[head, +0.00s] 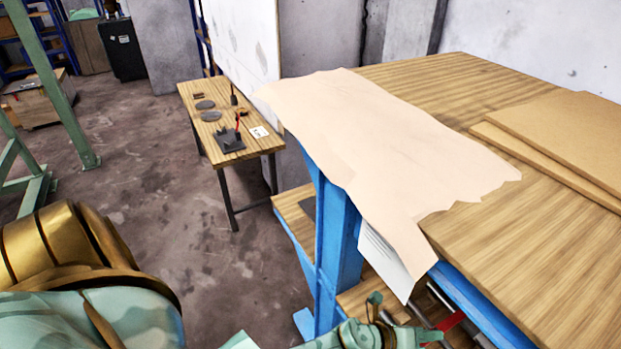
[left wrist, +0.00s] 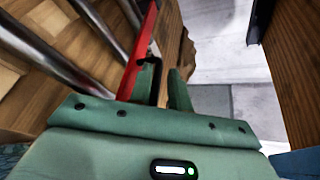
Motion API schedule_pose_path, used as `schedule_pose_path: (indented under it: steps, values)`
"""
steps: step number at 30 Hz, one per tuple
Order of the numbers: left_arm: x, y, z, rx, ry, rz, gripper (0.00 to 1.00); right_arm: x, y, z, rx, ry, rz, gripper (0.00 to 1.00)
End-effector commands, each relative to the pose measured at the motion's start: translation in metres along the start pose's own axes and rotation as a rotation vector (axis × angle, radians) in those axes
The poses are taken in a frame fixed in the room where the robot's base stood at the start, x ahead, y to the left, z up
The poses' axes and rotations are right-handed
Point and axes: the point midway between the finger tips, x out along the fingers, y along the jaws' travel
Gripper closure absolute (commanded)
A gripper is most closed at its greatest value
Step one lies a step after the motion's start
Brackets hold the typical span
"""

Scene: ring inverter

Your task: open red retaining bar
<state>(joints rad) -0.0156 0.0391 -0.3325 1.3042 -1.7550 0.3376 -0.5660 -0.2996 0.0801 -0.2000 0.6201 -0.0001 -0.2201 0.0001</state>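The red retaining bar (left wrist: 138,55) runs down the upper middle of the left wrist view, beside several grey metal rods (left wrist: 62,50). In the head view a short piece of the red bar (head: 449,323) shows low down under the workbench top, beside metal rods. My left gripper (left wrist: 166,75) has its two green fingers apart, with a narrow gap between them. The bar lies along the left side of the left finger; I cannot tell whether they touch. In the head view the left gripper (head: 385,330) is partly cut off at the bottom edge. My right gripper is not in view.
A wooden workbench (head: 560,270) on a blue frame (head: 340,235) fills the right, with a pale sheet (head: 390,150) hanging over its edge and brown boards (head: 565,130) on top. A small table (head: 255,145) with tools stands behind. Open floor (head: 140,160) lies left.

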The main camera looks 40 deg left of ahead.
Motion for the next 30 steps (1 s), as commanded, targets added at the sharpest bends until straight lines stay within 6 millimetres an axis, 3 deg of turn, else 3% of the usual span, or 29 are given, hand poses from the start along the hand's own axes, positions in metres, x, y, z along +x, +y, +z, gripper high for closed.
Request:
schedule_pose_path:
  steps: [1,10,12,17,30]
  values:
    - [0.004,0.012,-0.008,0.004,-0.009,-0.013,0.82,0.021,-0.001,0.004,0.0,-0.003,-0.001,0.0]
    - [0.005,0.033,-0.021,0.034,-0.068,-0.092,0.82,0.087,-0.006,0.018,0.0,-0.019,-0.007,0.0]
    - [-0.019,0.025,-0.016,0.037,-0.066,-0.088,0.82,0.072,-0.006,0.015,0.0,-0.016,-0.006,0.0]
    - [-0.058,0.027,-0.018,0.037,-0.065,-0.09,0.82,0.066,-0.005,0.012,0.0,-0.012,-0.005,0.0]
    - [-0.162,0.039,-0.027,0.034,-0.063,-0.088,0.82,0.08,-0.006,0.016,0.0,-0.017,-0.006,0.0]
